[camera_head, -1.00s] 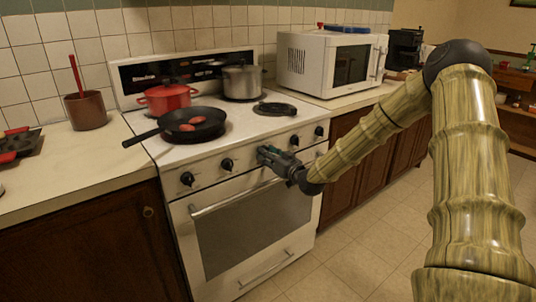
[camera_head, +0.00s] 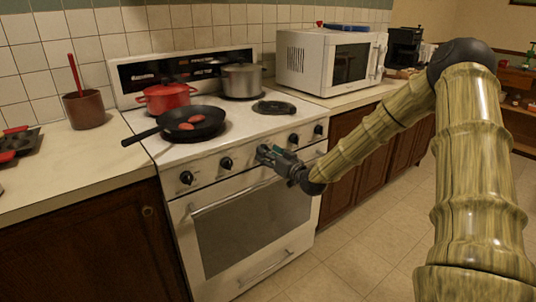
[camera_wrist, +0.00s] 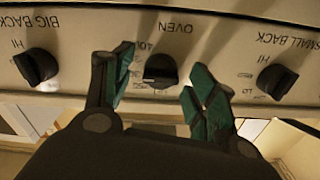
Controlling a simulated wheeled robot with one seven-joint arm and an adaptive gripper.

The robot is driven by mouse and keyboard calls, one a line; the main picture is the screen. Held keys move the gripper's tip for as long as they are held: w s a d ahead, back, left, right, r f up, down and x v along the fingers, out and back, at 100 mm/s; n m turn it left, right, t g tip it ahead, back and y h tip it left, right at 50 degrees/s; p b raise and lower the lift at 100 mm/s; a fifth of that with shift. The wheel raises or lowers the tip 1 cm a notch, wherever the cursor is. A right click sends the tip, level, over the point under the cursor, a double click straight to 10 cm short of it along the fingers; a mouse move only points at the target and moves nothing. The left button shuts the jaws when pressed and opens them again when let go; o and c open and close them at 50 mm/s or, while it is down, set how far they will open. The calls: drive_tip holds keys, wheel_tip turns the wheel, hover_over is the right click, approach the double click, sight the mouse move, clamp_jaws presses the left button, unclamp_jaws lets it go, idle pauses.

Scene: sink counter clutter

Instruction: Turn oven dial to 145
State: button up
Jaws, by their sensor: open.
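The oven dial (camera_wrist: 160,71) is a black knob under the printed word OVEN, which appears upside down in the wrist view. Numbers ring the dial, partly hidden by a fingertip; I cannot read its exact setting. My gripper (camera_wrist: 160,92) is open, with one teal-padded finger on each side of the dial and a gap to both. Whether the fingers touch the panel cannot be told. In the head view my gripper (camera_head: 264,152) is at the middle of the stove's front panel and hides the oven dial.
The big back knob (camera_wrist: 36,66) and small back knob (camera_wrist: 276,80) flank the dial. The white stove (camera_head: 180,207) carries a pan (camera_head: 205,112), a red pot (camera_head: 167,97) and a steel pot (camera_head: 242,80). The oven door handle (camera_head: 235,196) juts out below the panel.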

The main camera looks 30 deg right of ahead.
drive_tip(key=s, duration=1.1)
drive_tip(key=shift+d, duration=0.45)
